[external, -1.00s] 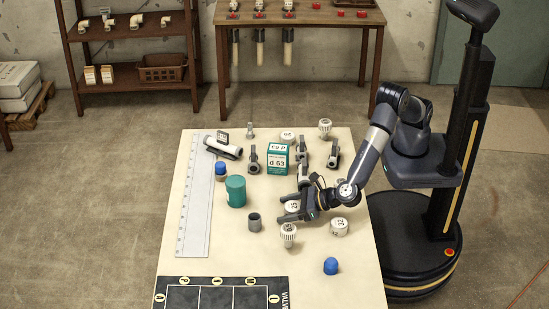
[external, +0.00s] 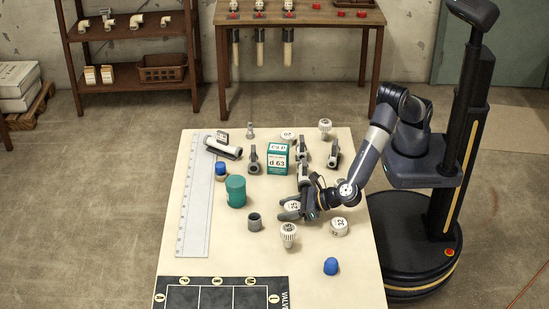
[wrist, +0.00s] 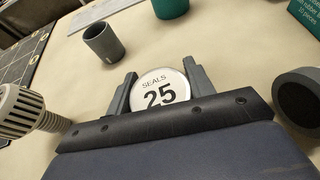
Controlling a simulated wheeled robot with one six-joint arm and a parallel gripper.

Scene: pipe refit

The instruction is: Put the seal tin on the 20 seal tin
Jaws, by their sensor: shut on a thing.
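My gripper (wrist: 157,95) is shut on a white seal tin marked SEALS 25 (wrist: 158,90), with one finger on each side of it. In the external view the gripper (external: 289,208) is low over the pale table, and the tin (external: 293,206) shows between its fingers. I cannot tell whether the tin touches the table. Another white tin (external: 287,134) lies at the far edge of the table, behind the teal box; its label looks like 20 but is small. A third white tin (external: 339,227), which seems marked 32, stands just right of my gripper.
A white ribbed cap piece (external: 289,233) and a grey sleeve (external: 254,222) stand close to my gripper. A teal cylinder (external: 235,191), a teal box (external: 278,159) and several grey valves (external: 333,154) stand farther back. A blue cap (external: 330,266) is at the front right.

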